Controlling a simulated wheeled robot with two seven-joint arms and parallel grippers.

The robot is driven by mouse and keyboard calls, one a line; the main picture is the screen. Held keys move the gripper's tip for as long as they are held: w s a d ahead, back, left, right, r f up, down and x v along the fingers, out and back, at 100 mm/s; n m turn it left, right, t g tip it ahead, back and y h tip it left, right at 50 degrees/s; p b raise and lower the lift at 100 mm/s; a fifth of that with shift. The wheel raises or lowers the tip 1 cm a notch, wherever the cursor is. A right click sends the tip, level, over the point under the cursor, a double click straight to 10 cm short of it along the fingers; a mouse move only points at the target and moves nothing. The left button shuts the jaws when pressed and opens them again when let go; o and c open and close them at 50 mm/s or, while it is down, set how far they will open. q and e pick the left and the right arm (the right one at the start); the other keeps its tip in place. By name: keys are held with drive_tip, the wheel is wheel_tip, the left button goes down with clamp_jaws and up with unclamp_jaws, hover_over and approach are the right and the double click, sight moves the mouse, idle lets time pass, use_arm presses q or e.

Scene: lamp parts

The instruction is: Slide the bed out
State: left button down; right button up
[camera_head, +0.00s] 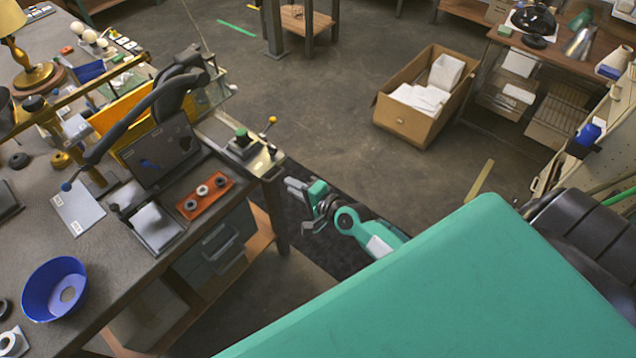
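My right gripper (303,190) is in front of the bench's right corner, apart from the device and tray. Its fingers are small and foreshortened, so their opening is unclear. My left gripper is not in view.
An orange-red block with round pieces (205,191) lies right of the tray. A small fixture with a lever (250,146) stands at the bench corner. A blue bowl (55,289) is at the lower left. A cardboard box (424,95) stands on open floor.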

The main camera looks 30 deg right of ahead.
drive_tip(key=b+v, duration=0.1)
drive_tip(key=v, duration=0.8)
drive_tip(key=shift+s+b, duration=0.15)
drive_tip(key=shift+b, duration=0.2)
drive_tip(key=s+d+f+n+g+h, duration=0.1)
drive_tip(key=s+f+n+g, duration=0.15)
drive_tip(key=f, duration=0.85)
drive_tip(key=s+d+f+n+g+h, duration=0.15)
drive_tip(key=s+f, duration=0.25)
drive_tip(key=f, duration=0.6)
drive_tip(key=s+d+f+n+g+h, duration=0.15)
drive_tip(key=s+f, duration=0.25)
drive_tip(key=f, duration=0.7)
drive_tip(key=s+a+f+n+g, duration=0.1)
drive_tip(key=s+f+n+g, duration=0.1)
drive_tip(key=s+f, duration=0.4)
drive_tip(key=s+a+f+n+g+h, duration=0.1)
drive_tip(key=s+f+n+g, duration=0.2)
drive_tip(key=s, duration=1)
drive_tip(key=s+a+f+n+g, duration=0.2)
drive_tip(key=s+f+n, duration=0.4)
drive_tip(key=s+f, duration=0.3)
drive_tip(key=shift+s+f+g, duration=0.15)
drive_tip(key=shift+f+g, duration=0.4)
drive_tip(key=shift+f, duration=0.15)
